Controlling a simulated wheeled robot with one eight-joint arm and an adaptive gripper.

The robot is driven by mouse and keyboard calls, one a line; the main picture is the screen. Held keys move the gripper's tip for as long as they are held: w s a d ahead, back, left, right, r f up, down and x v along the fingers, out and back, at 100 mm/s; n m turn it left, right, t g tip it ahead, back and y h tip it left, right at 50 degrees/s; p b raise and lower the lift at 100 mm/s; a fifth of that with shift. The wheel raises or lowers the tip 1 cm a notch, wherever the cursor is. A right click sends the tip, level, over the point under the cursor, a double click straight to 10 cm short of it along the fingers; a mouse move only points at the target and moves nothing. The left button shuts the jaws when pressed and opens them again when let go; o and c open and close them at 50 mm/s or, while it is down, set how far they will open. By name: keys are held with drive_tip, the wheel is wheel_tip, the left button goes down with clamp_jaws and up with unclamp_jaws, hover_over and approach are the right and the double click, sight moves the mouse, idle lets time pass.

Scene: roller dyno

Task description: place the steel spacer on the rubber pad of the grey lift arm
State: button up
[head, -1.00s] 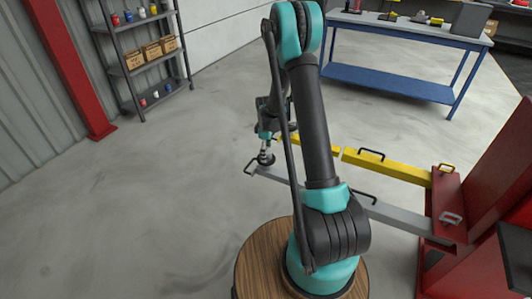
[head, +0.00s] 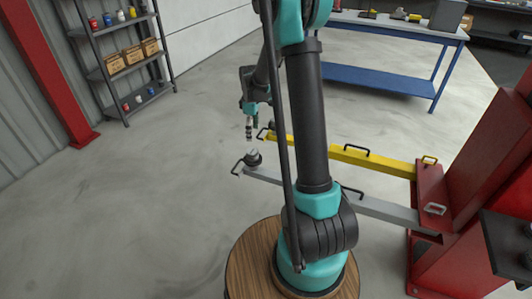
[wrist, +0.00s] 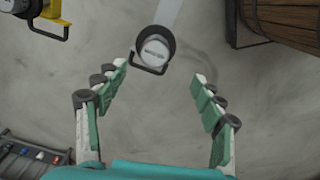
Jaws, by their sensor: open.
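The steel spacer (head: 254,152) sits upright on the dark rubber pad (head: 253,160) at the free end of the grey lift arm (head: 385,210). In the wrist view the spacer's round pale top (wrist: 155,49), with small dark lettering, shows inside the pad's dark rim (wrist: 170,36). My gripper (head: 249,138) hangs above the spacer, apart from it. In the wrist view my gripper (wrist: 160,78) is open, its two fingers wide apart with nothing between them. The spacer lies beyond the fingertips. I cannot tell whether it is exactly centred.
A yellow lift arm (head: 385,164) runs behind the grey one, with a black handle near its end. Both arms join the red lift post (head: 465,170). A blue workbench (head: 385,78) and a shelf rack (head: 120,60) stand farther back. The floor to the left is clear.

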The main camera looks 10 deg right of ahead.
drive_tip(key=s+d+r+m+t, duration=0.2)
drive_tip(key=s+m, duration=0.4)
drive_tip(key=s, duration=0.8)
drive_tip(key=s+d+r+m+t, duration=0.1)
drive_tip(key=s+m, duration=0.5)
drive_tip(key=s, duration=0.9)
drive_tip(key=shift+d+r+m+t, duration=0.3)
drive_tip(key=shift+d+r+t, duration=0.05)
drive_tip(key=shift+t, duration=0.15)
